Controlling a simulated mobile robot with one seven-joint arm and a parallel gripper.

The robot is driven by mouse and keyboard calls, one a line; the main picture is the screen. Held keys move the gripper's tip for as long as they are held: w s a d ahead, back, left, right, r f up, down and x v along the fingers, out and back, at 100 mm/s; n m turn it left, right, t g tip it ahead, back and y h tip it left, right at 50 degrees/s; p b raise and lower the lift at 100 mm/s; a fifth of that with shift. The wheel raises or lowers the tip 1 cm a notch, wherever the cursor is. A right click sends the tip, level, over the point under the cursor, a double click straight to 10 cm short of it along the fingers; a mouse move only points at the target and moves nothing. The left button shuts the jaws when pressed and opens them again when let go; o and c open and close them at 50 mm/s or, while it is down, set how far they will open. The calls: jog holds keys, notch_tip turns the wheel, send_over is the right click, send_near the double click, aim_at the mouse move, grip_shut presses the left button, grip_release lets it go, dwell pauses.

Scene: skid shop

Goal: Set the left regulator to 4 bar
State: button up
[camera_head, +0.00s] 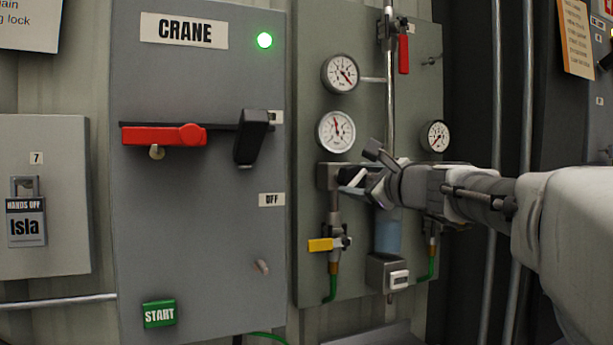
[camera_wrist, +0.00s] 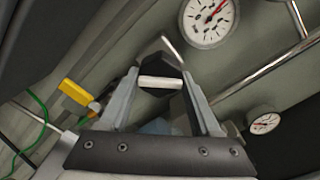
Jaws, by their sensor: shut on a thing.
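My gripper (camera_head: 357,178) reaches in from the right and is shut on the regulator's knob. In the wrist view the dark knob (camera_wrist: 172,70) with a pale bar across it sits between my two fingers (camera_wrist: 160,88). A gauge (camera_wrist: 208,18) shows at the top there. The fingers partly hide the knob in the head view.
A yellow valve handle (camera_head: 320,245) sits below the regulator, and it also shows in the wrist view (camera_wrist: 76,94). Another gauge (camera_head: 341,73) is above, and a smaller gauge (camera_head: 435,136) is to the right. A vertical pipe (camera_head: 389,110) runs close by. The crane cabinet (camera_head: 200,230) stands left.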

jog(key=m+p, duration=0.2)
jog(key=m, duration=0.4)
jog(key=shift+r, duration=0.1)
jog(key=m+p, duration=0.3)
jog(key=m, duration=0.3)
jog(key=shift+a, duration=0.1)
dwell(0.5)
jog(key=o, duration=1.4)
jog(key=v, duration=1.7)
jog(key=shift+s, duration=0.2)
